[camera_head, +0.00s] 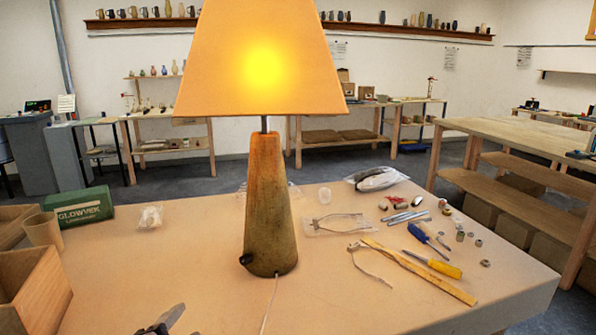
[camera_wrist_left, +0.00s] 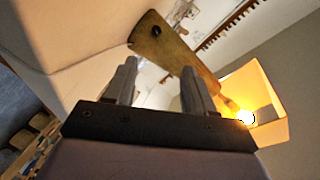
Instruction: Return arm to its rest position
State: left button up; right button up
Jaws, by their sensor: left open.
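The lamp stands upright on the table (camera_head: 150,285). Its tapered brown-green base (camera_head: 268,215) carries a wide orange shade (camera_head: 215,75), which glows with a lit bulb. A small dark knob (camera_head: 246,259) sticks out low on the left side of the base. My left gripper (camera_head: 163,322) shows only its tips at the bottom edge of the head view, in front and left of the base. In the left wrist view its two fingers (camera_wrist_left: 158,78) are apart with nothing between them. The lamp base (camera_wrist_left: 172,45) and glowing bulb (camera_wrist_left: 245,117) lie beyond them. My right gripper is not in view.
A wooden box (camera_head: 35,290), a tan cup (camera_head: 42,230) and a green box (camera_head: 83,208) stand at the left. Screwdrivers (camera_head: 432,263), a wooden strip (camera_head: 425,272) and small parts lie at the right. A pale cord (camera_head: 269,305) runs forward from the lamp. The front middle is mostly clear.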

pick_arm(q)
jog(key=s+a+f+n+g+y, duration=0.1)
jog(key=s+f+n+g, duration=0.3)
jog(key=s, duration=0.5)
jog(key=s+a+f+n+g, duration=0.1)
jog(key=s+f+n+g, duration=0.3)
jog(key=s, duration=0.5)
jog(key=s+a+f+n+g+y, duration=0.1)
jog(key=s+f+n+g, duration=0.3)
jog(key=s, duration=0.6)
jog(key=w+d+f+t+h+b, duration=0.2)
jog(key=w+f+t, duration=0.5)
jog(key=f, duration=0.7)
jog(key=d+b, duration=0.1)
jog(key=b, duration=0.1)
jog(key=shift+w+t+b, duration=0.2)
jog(key=shift+t+b, duration=0.1)
jog(key=shift+b, duration=0.1)
